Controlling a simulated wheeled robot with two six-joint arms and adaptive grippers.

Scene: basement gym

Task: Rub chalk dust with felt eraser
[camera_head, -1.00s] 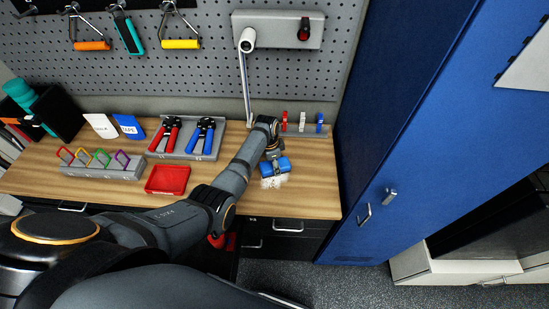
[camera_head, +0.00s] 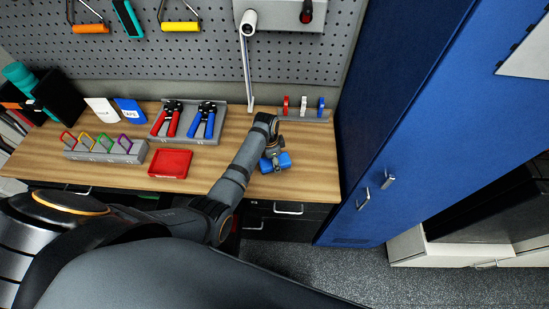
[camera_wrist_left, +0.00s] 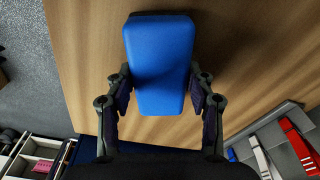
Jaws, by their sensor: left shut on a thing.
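A blue felt eraser (camera_head: 282,161) is over the right part of the wooden desk (camera_head: 225,155), near its front edge. My left gripper (camera_head: 272,163) is shut on it. In the left wrist view the eraser (camera_wrist_left: 160,50) sits between the two fingers of my gripper (camera_wrist_left: 160,92), one on each long side, with bare wood around it. I cannot tell whether its underside touches the desk. No white chalk dust shows on the desk in either view now; the wood under the eraser is hidden. My right gripper is in neither view.
A red tray (camera_head: 170,163), a carabiner rack (camera_head: 105,152) and a plier holder (camera_head: 187,135) stand to the left. A grey rail with red, white and blue pieces (camera_head: 303,106) is behind. A blue locker (camera_head: 390,130) borders the desk's right.

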